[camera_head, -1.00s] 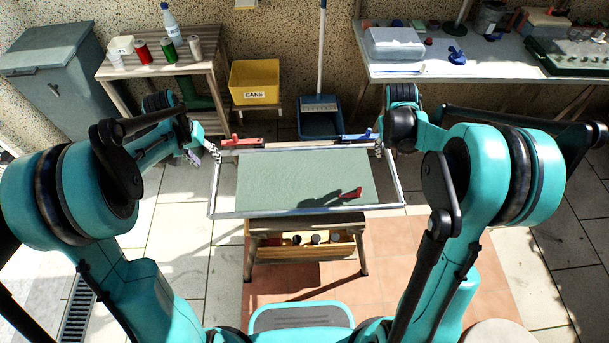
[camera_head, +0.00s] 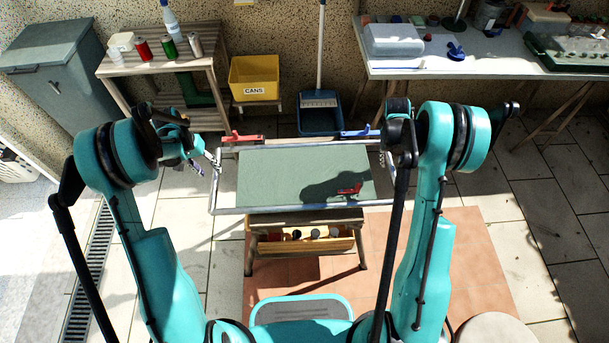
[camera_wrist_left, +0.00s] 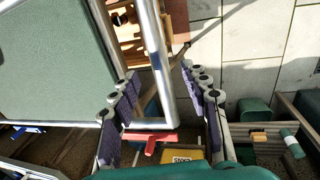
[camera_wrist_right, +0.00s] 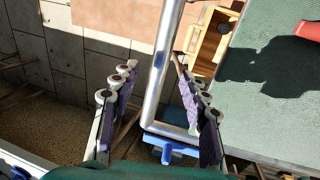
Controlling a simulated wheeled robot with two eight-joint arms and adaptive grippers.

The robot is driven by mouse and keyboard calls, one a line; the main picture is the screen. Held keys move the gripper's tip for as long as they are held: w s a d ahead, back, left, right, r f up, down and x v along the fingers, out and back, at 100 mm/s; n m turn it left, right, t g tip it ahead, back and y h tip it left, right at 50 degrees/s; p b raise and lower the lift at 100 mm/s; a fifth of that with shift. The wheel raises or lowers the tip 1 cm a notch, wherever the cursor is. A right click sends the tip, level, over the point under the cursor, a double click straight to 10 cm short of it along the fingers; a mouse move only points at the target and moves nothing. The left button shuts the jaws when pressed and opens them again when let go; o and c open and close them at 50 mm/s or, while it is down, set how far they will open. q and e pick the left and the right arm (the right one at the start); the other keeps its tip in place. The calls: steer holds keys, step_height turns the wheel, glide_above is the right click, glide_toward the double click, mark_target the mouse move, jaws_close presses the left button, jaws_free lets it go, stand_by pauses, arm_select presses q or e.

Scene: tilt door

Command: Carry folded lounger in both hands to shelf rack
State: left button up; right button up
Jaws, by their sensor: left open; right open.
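The folded lounger is a flat green panel (camera_head: 290,175) in a silver tube frame, lying level over a wooden stool (camera_head: 305,222). My left gripper (camera_head: 216,166) is at its left side, and my right gripper (camera_head: 384,160) is at its right side, partly hidden by my arm. In the left wrist view the open fingers (camera_wrist_left: 165,90) stand on both sides of the frame's tube (camera_wrist_left: 158,65). In the right wrist view the open fingers (camera_wrist_right: 160,88) likewise straddle a tube (camera_wrist_right: 157,85). Contact cannot be told. No shelf rack is clearly identifiable.
Red (camera_head: 240,138) and blue (camera_head: 361,133) clamp-like pieces sit at the lounger's far edge. Behind stand a slatted wooden table (camera_head: 165,62) with cans, a yellow bin (camera_head: 254,78), a blue dustpan (camera_head: 319,120) and a workbench (camera_head: 465,68).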

mark_target(214, 175)
arm_select(q)
steer(key=f, duration=0.3)
steer(key=d+f, duration=0.1)
steer(key=f, duration=0.1)
steer(key=shift+f, duration=0.4)
arm_select(e)
steer(key=f, duration=0.3)
steer(key=d+f, duration=0.1)
steer(key=f, duration=0.2)
steer(key=shift+d, duration=0.1)
steer(key=shift+r, duration=0.1)
arm_select(q)
jaws_close()
arm_select(e)
jaws_close()
